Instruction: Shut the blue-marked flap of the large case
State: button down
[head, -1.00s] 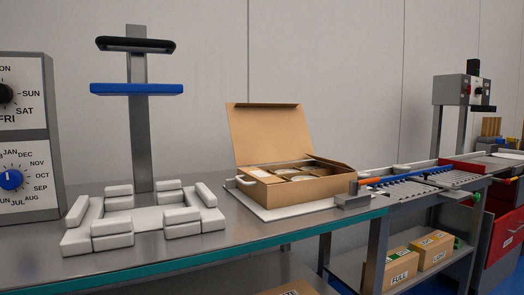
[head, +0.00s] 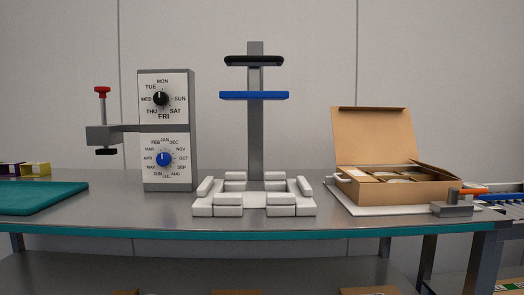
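The large case looks to be the brown cardboard case (head: 418,193) on the right part of the bench. Its big flap (head: 373,136) stands up at the back, leaning slightly backward, so the case is open. Several round, pale items (head: 392,176) show inside. A white handle or bar (head: 343,178) is at its left side. I cannot make out a blue mark on any flap. My gripper is not in view.
The case sits on a white board (head: 372,210), with a grey block (head: 452,205) at its front right. White padded blocks (head: 254,200) surround a post with a blue bar (head: 254,95). A dial box (head: 167,130) and teal mat (head: 40,198) are left.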

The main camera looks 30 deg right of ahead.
aim_at(439, 169)
jog(key=u, duration=0.4)
jog(key=k, duration=1.5)
jog(key=z, duration=1.3)
jog(key=i, duration=1)
jog(key=u, duration=0.05)
